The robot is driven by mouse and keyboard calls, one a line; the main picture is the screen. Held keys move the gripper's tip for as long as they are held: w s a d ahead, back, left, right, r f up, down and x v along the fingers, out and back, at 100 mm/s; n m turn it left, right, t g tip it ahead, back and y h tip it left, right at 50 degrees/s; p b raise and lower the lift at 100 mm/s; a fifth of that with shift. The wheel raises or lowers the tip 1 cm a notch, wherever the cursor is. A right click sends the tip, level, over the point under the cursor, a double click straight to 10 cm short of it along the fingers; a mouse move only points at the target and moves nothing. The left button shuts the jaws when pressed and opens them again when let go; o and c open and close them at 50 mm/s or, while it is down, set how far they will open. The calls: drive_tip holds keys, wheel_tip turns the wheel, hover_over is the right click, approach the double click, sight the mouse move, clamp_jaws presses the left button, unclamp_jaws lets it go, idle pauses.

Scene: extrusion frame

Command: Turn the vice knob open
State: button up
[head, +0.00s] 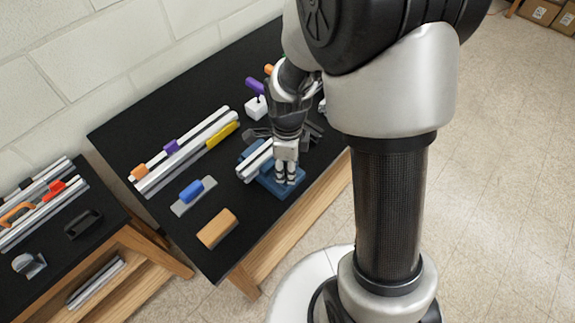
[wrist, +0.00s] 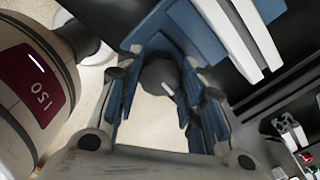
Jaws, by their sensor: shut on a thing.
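The blue vice (head: 297,188) stands near the front edge of the black table, with pale extrusion bars (head: 254,162) lying at its left side. In the wrist view its blue body (wrist: 150,28) is at the top, beside the white bars (wrist: 232,35). The dark, round vice knob (wrist: 157,74) with a small white mark sits between my fingers. My gripper (wrist: 163,112) is shut on the knob, one finger on each side. In the head view my gripper (head: 287,172) points down at the vice and hides the knob.
On the table lie a tan block (head: 217,228), a blue-handled tool (head: 191,190) and long bars with coloured clips (head: 185,152). A purple-handled tool (head: 255,87) stands in a white block behind my gripper. A second table (head: 112,222) is at the left.

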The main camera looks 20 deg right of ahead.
drive_tip(key=c, duration=0.3)
